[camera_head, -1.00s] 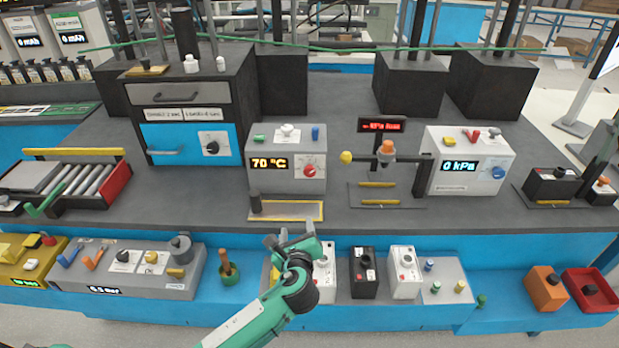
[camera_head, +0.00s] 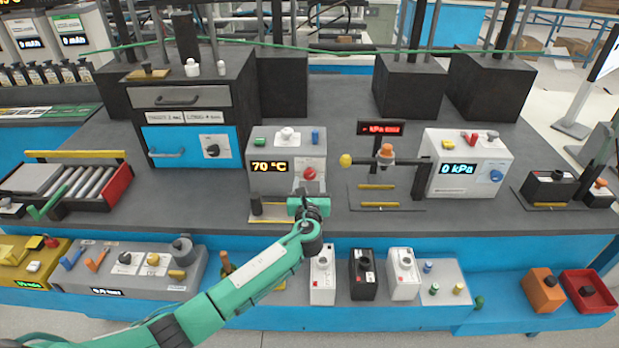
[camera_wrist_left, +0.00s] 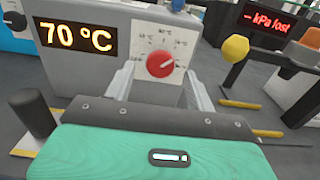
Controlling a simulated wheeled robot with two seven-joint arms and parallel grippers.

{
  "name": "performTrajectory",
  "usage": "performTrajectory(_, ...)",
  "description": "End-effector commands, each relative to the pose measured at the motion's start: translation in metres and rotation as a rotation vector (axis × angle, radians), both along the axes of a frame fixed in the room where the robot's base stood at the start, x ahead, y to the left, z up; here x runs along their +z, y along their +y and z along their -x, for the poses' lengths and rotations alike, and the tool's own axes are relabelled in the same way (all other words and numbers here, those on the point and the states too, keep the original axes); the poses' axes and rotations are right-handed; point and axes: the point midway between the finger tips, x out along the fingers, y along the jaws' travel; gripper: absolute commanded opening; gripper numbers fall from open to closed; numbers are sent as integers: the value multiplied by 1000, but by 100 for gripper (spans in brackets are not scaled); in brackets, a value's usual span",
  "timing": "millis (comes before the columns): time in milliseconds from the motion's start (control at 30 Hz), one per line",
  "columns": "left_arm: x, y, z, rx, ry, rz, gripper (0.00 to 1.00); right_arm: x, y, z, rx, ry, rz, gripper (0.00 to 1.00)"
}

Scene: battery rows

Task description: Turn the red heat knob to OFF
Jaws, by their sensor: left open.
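The red heat knob (camera_head: 309,173) sits on the front of a grey box (camera_head: 270,181) whose display reads 70 °C. In the left wrist view the red knob (camera_wrist_left: 160,64) shows on a white dial plate with small markings, its pale pointer line slanting up to the right. My left gripper (camera_wrist_left: 160,82) is open, with one finger on each side of the knob in that view; I cannot tell whether the fingers touch it. In the head view my left gripper (camera_head: 309,197) is just in front of and below the knob. My right gripper is not in view.
A black post (camera_head: 256,205) stands on a yellow-edged plate in front of the box. A yellow ball on an arm (camera_head: 346,160) is close on the right. A white box (camera_head: 466,172) reading 0 kPa stands farther right.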

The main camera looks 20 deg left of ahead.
Motion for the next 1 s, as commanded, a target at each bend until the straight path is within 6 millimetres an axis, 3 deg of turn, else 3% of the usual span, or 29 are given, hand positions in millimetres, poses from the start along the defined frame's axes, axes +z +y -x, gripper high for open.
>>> performTrajectory(200, 1, 5, -21, 0, -1, 0, 55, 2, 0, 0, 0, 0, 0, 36)
performTrajectory(567, 0, 7, -25, 0, 0, 1, 55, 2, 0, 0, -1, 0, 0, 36)
performTrajectory(800, 0, 7, -25, 0, 0, 1, 12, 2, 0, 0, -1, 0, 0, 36)
performTrajectory(1000, -1, 7, -25, 0, -2, 8, 11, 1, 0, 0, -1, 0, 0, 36)
